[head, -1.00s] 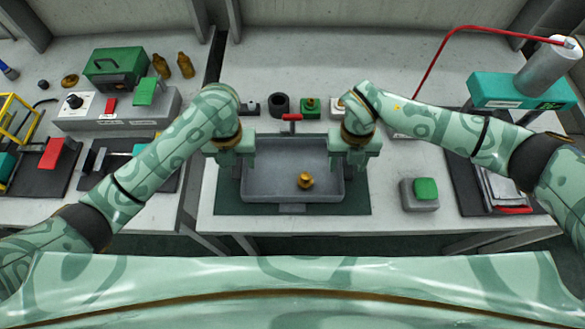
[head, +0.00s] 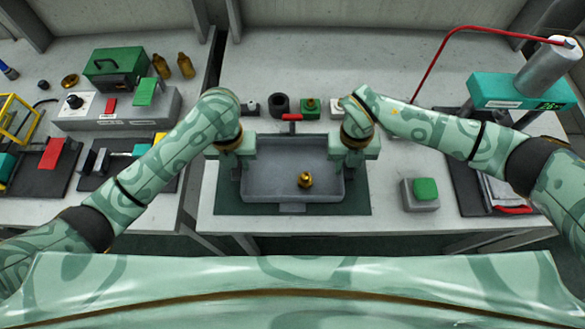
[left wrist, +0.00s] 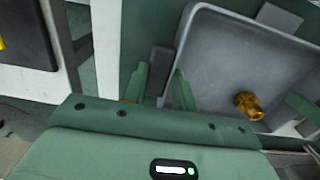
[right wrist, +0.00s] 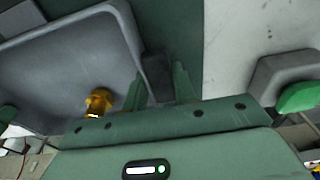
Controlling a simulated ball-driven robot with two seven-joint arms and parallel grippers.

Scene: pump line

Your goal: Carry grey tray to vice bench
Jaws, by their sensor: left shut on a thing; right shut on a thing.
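The grey tray (head: 270,172) lies on a dark green mat (head: 345,207) in the middle of the head view. A brass fitting (head: 305,180) sits inside it, right of centre. My left gripper (head: 237,168) is shut on the tray's left handle; the left wrist view shows the dark handle (left wrist: 160,62) between the fingers. My right gripper (head: 350,167) is shut on the right handle; the right wrist view shows this handle (right wrist: 156,67) between the fingers. A vice-like tool (head: 98,162) with a teal bar is on the left bench (head: 65,212).
A red-handled part (head: 291,118) stands just behind the tray. A grey box with a green button (head: 425,190) is to its right. A teal scale (head: 520,90) stands at the back right. A gap separates the two benches. The left bench is crowded.

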